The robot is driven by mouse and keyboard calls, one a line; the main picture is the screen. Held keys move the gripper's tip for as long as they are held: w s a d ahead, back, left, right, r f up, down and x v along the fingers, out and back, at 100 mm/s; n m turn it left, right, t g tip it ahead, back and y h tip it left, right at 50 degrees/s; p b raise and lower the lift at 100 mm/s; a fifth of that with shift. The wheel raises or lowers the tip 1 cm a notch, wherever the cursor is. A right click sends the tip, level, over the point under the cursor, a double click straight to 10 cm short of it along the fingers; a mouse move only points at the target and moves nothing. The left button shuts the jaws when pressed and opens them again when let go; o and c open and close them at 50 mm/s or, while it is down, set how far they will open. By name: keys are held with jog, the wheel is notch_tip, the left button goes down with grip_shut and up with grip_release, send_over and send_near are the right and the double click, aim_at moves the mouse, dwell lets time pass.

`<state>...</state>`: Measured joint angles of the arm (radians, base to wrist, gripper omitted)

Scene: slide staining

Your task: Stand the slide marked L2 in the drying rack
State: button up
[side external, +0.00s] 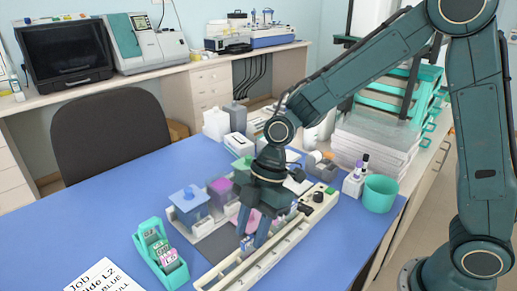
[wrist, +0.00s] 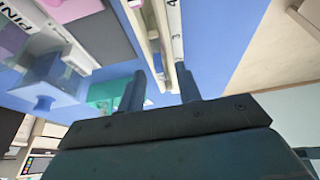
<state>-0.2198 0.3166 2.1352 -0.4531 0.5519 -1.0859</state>
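My gripper (side external: 253,234) points down over a long cream rack (side external: 222,281) at the front of the blue table. In the wrist view its two fingers (wrist: 160,72) are apart, with the pale rails of the rack (wrist: 176,35) beyond them. I see no slide between the fingers. The labels are too small to read surely, so I cannot pick out L2. A small pale and blue piece (side external: 246,243) shows by the fingertips; I cannot tell what it is.
Staining jars with a blue lid (side external: 189,195) and a purple lid (side external: 220,187) stand behind the rack. A printed job card (side external: 105,279) lies at the front left. A teal cup (side external: 379,193) stands at the right. The table's left part is clear.

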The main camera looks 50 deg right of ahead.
jog(key=v, duration=1.1)
jog(key=shift+d, duration=0.1)
dwell(0.4)
